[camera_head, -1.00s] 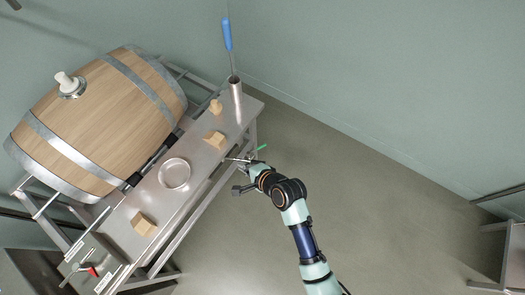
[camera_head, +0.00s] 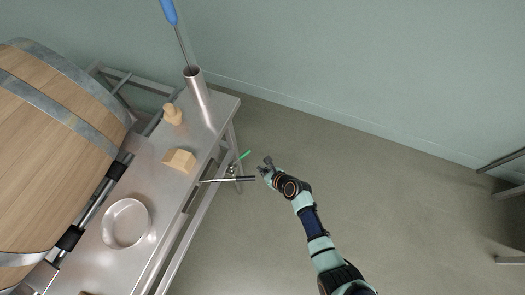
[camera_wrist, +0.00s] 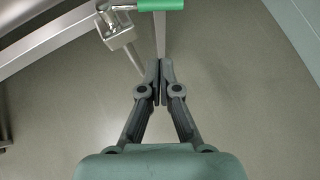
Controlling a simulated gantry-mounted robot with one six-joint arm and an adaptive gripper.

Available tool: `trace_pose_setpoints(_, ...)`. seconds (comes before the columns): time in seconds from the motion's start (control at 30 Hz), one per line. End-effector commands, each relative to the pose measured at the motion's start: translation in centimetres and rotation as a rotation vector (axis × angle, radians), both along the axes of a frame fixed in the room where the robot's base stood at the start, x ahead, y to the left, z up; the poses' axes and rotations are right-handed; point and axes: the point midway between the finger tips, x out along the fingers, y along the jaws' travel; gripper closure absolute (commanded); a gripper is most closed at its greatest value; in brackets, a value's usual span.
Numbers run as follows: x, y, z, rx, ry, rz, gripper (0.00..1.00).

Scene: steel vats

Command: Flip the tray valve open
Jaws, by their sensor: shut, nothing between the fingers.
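The tray valve is a small metal fitting (camera_head: 231,170) with a green handle (camera_head: 243,156), at the right edge of the steel table in the head view. In the wrist view the green handle (camera_wrist: 162,5) is cut off by the top edge, and the metal valve body (camera_wrist: 118,32) is at upper left. My gripper (camera_head: 264,171) is just right of the valve, apart from it. In the wrist view my gripper (camera_wrist: 160,68) is shut and empty, its fingertips together below the handle, with a gap between.
The steel table (camera_head: 150,176) carries a wooden block (camera_head: 179,160), a small wooden piece (camera_head: 172,114), a round dish (camera_head: 126,223) and a metal cylinder (camera_head: 197,88) holding a blue-handled tool (camera_head: 169,10).

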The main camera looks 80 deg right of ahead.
Motion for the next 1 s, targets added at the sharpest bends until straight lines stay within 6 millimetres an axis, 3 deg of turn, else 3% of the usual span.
trace_pose_setpoints(0.03, 0.8, -0.5, -1.6, -0.003, 0.001, 0.003, 1.00)
trace_pose_setpoints(0.27, 4.0, -2.6, -4.5, -0.003, 0.000, 0.003, 1.00)
trace_pose_setpoints(0.57, 6.8, -4.4, -3.0, -0.001, 0.001, 0.003, 1.00)
trace_pose_setpoints(1.0, 6.4, -4.4, -2.5, 0.000, 0.001, -0.011, 1.00)
